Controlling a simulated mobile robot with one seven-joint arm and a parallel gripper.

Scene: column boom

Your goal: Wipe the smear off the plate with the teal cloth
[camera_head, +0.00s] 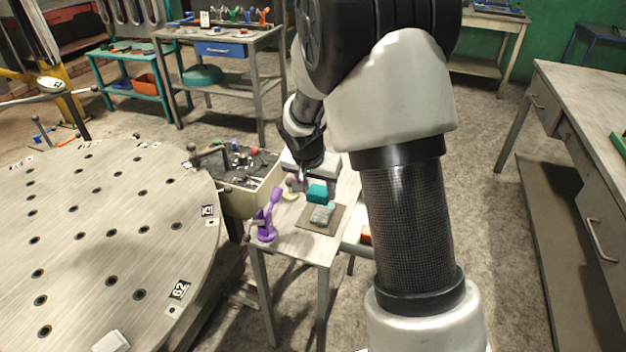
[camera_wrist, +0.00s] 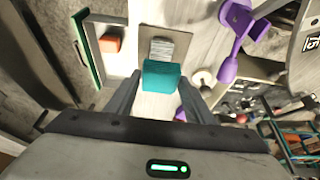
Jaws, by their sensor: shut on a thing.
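The teal cloth (camera_head: 317,193) looks like a thick block. In the wrist view the teal cloth (camera_wrist: 161,76) sits between the tips of my gripper (camera_wrist: 161,92), which is shut on it. In the head view my gripper (camera_head: 304,178) points down over the small table, partly hidden by my arm. A flat brown-grey square plate (camera_head: 304,222) lies on the table; it also shows in the wrist view (camera_wrist: 158,31), just beyond the cloth. A pale grey ribbed patch or block (camera_head: 322,214) is on the plate. I cannot make out a separate smear, nor whether the cloth touches the plate.
A purple clamp-like object (camera_head: 267,218) stands at the small table's (camera_head: 301,244) left edge. A bin of loose parts (camera_head: 247,198) is behind it. A large round perforated table (camera_head: 110,235) is close on the left.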

